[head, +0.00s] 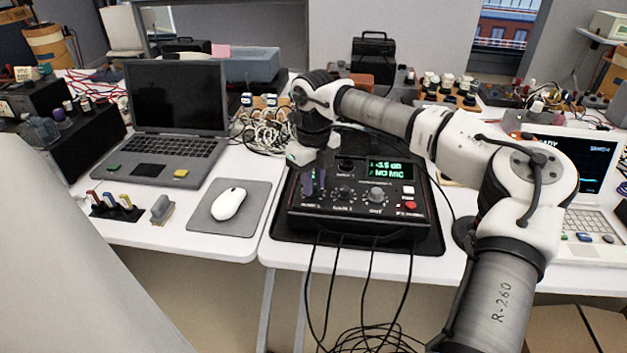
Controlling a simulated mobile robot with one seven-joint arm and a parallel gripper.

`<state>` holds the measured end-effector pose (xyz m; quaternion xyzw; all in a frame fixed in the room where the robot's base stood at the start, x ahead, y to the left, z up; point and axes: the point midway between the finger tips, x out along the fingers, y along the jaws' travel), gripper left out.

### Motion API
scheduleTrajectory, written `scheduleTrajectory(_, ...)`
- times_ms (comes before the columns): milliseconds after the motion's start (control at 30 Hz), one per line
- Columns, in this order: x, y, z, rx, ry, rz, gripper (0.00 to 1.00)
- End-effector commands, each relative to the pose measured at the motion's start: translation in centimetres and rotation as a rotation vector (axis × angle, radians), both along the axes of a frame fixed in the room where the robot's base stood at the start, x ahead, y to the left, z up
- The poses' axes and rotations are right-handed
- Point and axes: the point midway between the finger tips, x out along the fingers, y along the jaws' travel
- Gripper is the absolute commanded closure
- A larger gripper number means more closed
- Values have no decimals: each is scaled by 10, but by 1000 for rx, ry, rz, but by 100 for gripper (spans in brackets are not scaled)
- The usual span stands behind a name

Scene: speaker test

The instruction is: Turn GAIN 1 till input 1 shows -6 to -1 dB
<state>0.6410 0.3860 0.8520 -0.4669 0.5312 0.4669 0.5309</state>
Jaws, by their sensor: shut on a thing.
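The black audio box (355,222) sits on a dark mat on the white table, knobs facing me. Its green display (386,169) has a "1" line with a dB value too small to read surely, perhaps -15 or -3.5, and a "2 NO MIC" line. My gripper (314,188) reaches down from above onto the leftmost front knob, GAIN 1 by its place. It is shut on that knob, which the fingers mostly hide. The middle knob (344,194) and the right knob (377,195) stand free beside it.
A red button (410,205) is at the box's right front. Cables hang from its front edge. A laptop (170,112) and a white mouse (229,203) on a grey pad are to the left. An instrument with a screen (580,163) stands right, behind my arm.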

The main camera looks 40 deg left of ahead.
Motion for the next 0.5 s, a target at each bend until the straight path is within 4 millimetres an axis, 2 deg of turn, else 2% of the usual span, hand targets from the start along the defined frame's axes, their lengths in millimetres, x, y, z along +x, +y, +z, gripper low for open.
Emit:
scheduleTrajectory(233, 1, 0, 1, 1, -2, -1, 100)
scheduleTrajectory(267, 1, 0, 1, 1, -2, 0, 76)
scheduleTrajectory(400, 1, 0, 1, 1, -1, 0, 57)
scheduleTrajectory(500, 0, 0, 0, 0, -1, 1, 57)
